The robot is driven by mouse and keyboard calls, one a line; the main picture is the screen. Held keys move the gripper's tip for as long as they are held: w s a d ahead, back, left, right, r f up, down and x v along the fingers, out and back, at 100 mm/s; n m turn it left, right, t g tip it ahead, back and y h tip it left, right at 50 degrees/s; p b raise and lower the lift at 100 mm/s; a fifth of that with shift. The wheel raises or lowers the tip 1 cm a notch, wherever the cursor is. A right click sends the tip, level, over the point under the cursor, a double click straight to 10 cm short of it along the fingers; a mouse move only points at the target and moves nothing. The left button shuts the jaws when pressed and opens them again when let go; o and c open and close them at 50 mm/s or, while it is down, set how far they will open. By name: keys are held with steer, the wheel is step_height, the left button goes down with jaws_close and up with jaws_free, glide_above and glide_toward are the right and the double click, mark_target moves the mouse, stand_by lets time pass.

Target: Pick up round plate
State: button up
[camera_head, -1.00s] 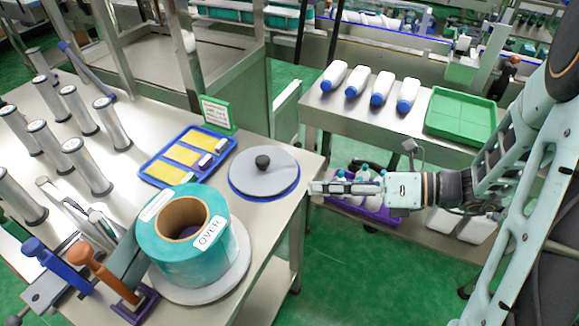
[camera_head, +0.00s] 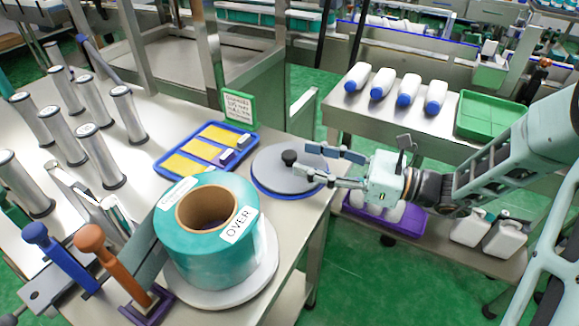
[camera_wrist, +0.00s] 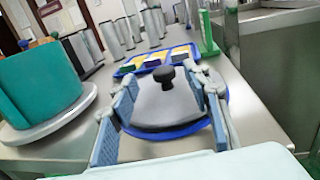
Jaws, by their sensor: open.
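The round plate (camera_head: 272,165) is a flat grey disc with a black knob (camera_head: 289,157) at its centre. It lies on a blue round base (camera_head: 258,186) near the right edge of the steel table. My gripper (camera_head: 313,162) is open at the plate's right side in the head view, its fingers reaching over the plate toward the knob. In the wrist view the round plate (camera_wrist: 165,105) and its knob (camera_wrist: 165,76) show between the two open fingers of my gripper (camera_wrist: 163,95). Whether the fingers touch the plate cannot be told.
A large teal label roll (camera_head: 210,240) stands left of the plate on a pale disc. A blue tray (camera_head: 175,170) with yellow pads lies behind it, beside a green-framed sign (camera_head: 240,108). Several steel cylinders stand at left. White bottles and a green tray (camera_head: 490,117) sit on another table.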

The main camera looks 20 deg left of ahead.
mark_target(289, 153)
steer(key=a, duration=0.1)
steer(key=a+b, duration=0.1)
steer(key=a, duration=0.2)
steer(key=shift+a+f+b, duration=0.2)
steer(key=shift+f+b, duration=0.1)
steer(key=shift+a, duration=0.5)
steer(key=shift+r, duration=0.1)
jaws_close()
